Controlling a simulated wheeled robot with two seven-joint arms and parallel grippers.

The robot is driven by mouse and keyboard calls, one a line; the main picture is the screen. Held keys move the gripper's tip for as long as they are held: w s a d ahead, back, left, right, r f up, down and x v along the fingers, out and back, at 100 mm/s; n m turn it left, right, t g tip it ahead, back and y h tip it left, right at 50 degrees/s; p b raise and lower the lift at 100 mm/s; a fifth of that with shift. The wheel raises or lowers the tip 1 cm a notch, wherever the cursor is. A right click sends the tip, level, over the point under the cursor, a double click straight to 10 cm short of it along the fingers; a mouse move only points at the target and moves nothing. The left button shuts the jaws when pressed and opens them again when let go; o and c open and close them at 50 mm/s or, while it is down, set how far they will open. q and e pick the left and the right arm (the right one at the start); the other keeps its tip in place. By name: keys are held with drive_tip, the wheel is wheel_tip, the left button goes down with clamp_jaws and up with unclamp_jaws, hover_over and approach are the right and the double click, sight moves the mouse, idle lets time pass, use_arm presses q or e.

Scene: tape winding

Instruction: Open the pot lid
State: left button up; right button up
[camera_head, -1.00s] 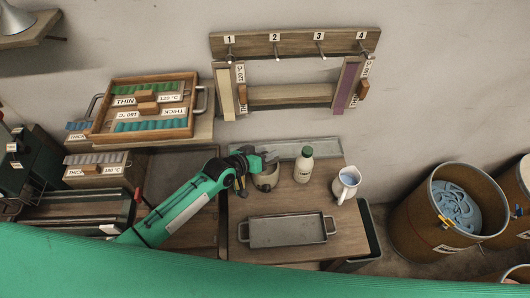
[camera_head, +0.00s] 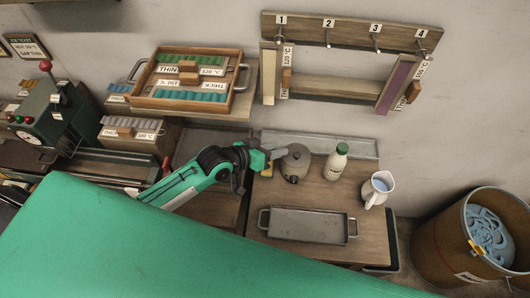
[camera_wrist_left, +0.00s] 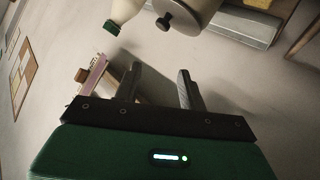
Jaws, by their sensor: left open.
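The small grey-brown pot (camera_head: 295,166) stands on the wooden table, with its lid on and a knob on top. In the left wrist view the pot (camera_wrist_left: 188,8) is at the top edge, partly cut off, with its dark lid knob (camera_wrist_left: 164,22) toward the gripper. My left gripper (camera_head: 268,160) is just left of the pot in the head view, apart from it. In the wrist view its two fingers (camera_wrist_left: 160,80) are spread with nothing between them. My right gripper is not in view.
A green-capped bottle (camera_head: 336,162) stands close right of the pot, and a white jug (camera_head: 377,188) stands further right. A grey tray (camera_head: 308,224) lies in front. A flat metal strip (camera_head: 350,146) runs along the back. A rack (camera_head: 350,33) hangs on the wall behind.

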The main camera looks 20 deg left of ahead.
use_arm(q)
drive_tip(key=v, duration=0.3)
drive_tip(key=shift+r, duration=0.1)
idle(0.5)
